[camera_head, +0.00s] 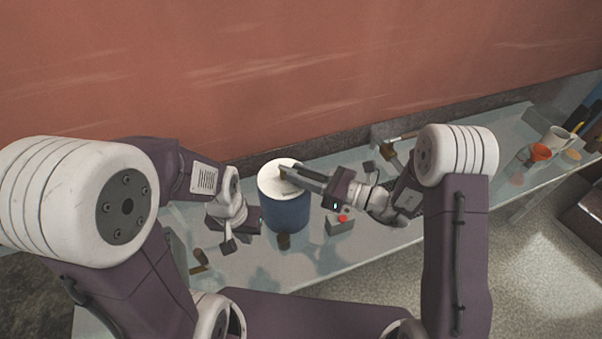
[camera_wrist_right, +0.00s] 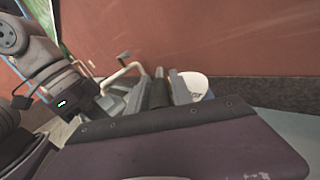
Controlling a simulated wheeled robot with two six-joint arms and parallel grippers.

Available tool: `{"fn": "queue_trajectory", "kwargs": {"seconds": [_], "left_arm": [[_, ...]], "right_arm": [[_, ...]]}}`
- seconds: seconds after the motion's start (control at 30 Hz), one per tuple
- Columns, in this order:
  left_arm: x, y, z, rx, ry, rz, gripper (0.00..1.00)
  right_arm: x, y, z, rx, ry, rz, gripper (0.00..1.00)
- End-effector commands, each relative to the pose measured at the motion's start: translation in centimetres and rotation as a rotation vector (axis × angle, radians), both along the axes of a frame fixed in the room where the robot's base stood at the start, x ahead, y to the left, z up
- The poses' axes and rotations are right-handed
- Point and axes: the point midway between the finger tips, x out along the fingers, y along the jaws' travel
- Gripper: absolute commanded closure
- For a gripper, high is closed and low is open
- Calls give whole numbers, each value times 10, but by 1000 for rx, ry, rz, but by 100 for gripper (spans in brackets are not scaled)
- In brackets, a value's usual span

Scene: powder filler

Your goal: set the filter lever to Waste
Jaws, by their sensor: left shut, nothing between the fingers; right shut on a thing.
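A blue drum (camera_head: 288,214) with a white top (camera_head: 268,181) stands on the table in the middle of the head view. My right gripper (camera_head: 291,175) reaches over the top from the right and is shut on a small brownish part there, taken to be the filter lever (camera_head: 284,173). The fingers hide most of it, and I cannot read its setting. In the right wrist view the right fingers (camera_wrist_right: 167,93) are close together beside the white top (camera_wrist_right: 197,82). My left gripper (camera_head: 256,221) is shut and empty at the drum's left side; its tips are hardly visible.
A grey box with a red button (camera_head: 342,220) sits right of the drum. A dark knob (camera_head: 284,241) is at the drum's front. A brass-coloured handle (camera_head: 199,262) lies at front left. An orange cup (camera_head: 540,153) and a white mug (camera_head: 556,139) stand far right. A red wall (camera_head: 280,70) is behind.

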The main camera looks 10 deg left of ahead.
Motion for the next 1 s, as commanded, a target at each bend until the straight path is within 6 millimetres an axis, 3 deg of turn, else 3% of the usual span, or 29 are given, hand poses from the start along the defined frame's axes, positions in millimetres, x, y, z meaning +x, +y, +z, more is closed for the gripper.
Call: {"fn": "queue_trajectory", "kwargs": {"seconds": [0.13, 0.17, 0.2, 0.23, 0.57, 1.0], "left_arm": [[0, 0, 0, 0, 0, 0, 100], [0, 0, 0, 0, 0, 0, 100], [0, 0, 0, 0, 0, 0, 100], [0, 0, 0, 0, 0, 0, 100], [0, 0, 0, 0, 0, 0, 100], [0, 0, 7, 0, 0, 0, 100]], "right_arm": [[0, 0, 0, 1, 0, 2, 100], [0, 0, 0, 1, 0, 1, 68], [0, 0, 0, 1, 0, 1, 56], [0, 0, 0, 1, 0, 1, 51], [0, -2, 0, 1, 0, -1, 51], [-23, -74, 0, 0, 1, -4, 51]]}}
